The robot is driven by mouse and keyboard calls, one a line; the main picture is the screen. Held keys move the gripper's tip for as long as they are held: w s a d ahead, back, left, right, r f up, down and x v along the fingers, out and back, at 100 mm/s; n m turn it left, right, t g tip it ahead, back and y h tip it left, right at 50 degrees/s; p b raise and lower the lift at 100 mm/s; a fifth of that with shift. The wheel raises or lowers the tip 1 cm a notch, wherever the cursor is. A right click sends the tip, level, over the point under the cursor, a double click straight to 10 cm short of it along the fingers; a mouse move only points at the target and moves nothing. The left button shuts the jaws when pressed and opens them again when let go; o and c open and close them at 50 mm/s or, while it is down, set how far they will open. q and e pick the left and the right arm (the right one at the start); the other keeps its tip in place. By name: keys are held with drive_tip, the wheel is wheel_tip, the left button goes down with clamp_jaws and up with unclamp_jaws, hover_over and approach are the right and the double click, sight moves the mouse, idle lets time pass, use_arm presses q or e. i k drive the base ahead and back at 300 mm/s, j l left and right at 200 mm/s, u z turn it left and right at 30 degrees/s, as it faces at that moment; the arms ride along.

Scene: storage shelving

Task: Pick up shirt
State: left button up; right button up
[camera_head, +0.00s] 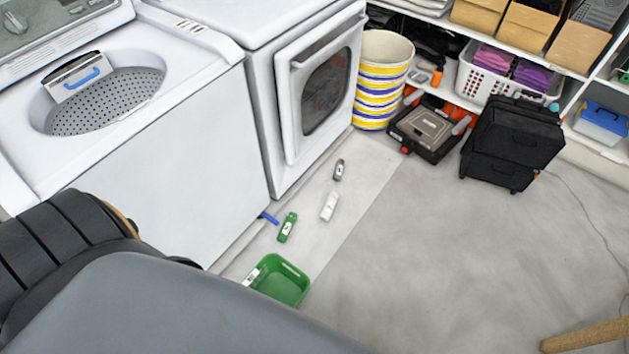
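Folded pink cloth (494,58) and folded purple cloth (532,74) lie in a white laundry basket (480,84) on a low shelf at the upper right. They look like folded garments, but I cannot tell whether either is the shirt. No other shirt is plain to see. Neither of my grippers shows in the head view. Dark and grey parts at the lower left, which look like my own body, hide some of the floor and the washer front.
A top-loading washer (150,150) with its lid open and a front-loading machine (310,100) line the left. A striped bin (383,85), grey-topped case (428,125) and black cases (512,140) stand before the shelves. A green tub (283,283) and small bottles (329,206) lie on the floor. The right floor is mostly clear.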

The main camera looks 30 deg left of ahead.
sight(332, 199)
drive_tip(key=l+u, duration=0.15)
drive_tip(key=u, duration=0.2)
drive_tip(key=l+u, duration=0.1)
drive_tip(key=u, duration=0.3)
drive_tip(key=i+l+u, duration=0.2)
drive_tip(key=i, duration=0.25)
drive_tip(key=j, duration=0.15)
